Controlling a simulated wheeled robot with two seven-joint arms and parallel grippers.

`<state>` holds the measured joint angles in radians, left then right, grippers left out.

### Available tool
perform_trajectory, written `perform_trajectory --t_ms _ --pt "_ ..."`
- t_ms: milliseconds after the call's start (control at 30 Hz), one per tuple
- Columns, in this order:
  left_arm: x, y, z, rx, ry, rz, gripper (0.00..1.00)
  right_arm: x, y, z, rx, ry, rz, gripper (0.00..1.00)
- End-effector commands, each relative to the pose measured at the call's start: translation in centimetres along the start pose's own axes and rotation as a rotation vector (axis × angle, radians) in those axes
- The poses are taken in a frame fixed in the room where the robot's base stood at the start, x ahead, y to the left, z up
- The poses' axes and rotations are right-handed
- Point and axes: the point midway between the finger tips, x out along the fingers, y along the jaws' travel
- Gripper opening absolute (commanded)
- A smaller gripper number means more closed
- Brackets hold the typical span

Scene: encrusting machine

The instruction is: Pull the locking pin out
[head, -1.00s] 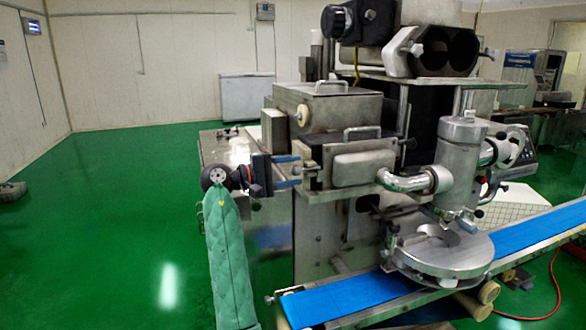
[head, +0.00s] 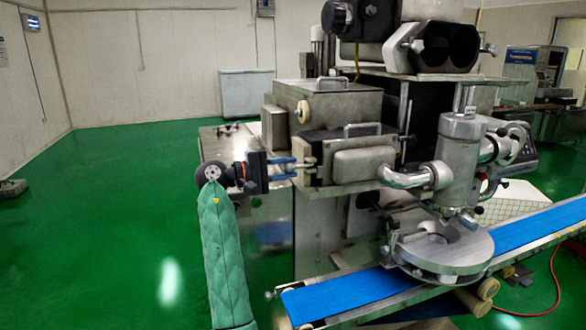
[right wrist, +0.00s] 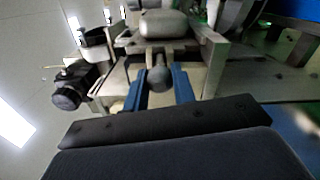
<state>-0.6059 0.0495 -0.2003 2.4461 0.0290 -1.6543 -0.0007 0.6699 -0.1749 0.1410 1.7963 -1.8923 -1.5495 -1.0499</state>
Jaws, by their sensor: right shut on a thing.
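The locking pin (head: 304,167) sticks out of the left side of the machine's metal housing (head: 360,160), near a small bracket. My right gripper (head: 290,168) reaches it from the left, and its blue fingers are closed around the pin's end. In the right wrist view the pin's round dark knob (right wrist: 158,78) sits between the two blue fingers (right wrist: 159,90). The pin's inner end is hidden in the housing. My left gripper is not in view.
The steel encrusting machine (head: 325,240) fills the middle. A blue conveyor belt (head: 340,298) runs past its front, under a round metal plate (head: 445,248). Green floor (head: 120,230) is open to the left. A white chest (head: 246,94) stands at the back wall.

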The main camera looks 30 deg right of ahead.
Motion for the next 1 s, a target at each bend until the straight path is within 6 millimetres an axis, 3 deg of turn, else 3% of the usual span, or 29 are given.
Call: perform_trajectory --t_ms 100,333,367,433,467,767,1000 --pt "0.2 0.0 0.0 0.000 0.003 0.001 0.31 -1.0 -0.1 0.0 -0.001 0.001 -0.001 0.00" --pt "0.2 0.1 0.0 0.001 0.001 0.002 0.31 -1.0 -0.2 0.0 -0.001 0.001 -0.001 0.00" --pt "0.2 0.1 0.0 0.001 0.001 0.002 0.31 -1.0 -0.2 0.0 -0.001 0.001 -0.001 0.32" --pt "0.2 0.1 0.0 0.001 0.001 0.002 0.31 -1.0 -0.1 0.0 -0.001 0.001 -0.001 0.46" --pt "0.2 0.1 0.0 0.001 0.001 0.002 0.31 -1.0 -0.1 0.0 -0.001 0.001 -0.001 0.47" --pt "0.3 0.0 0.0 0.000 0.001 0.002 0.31 -1.1 -0.1 0.0 0.000 0.001 -0.001 0.47" --pt "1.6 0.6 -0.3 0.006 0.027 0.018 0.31 -3.9 -0.3 -0.1 0.000 0.003 -0.002 0.47"
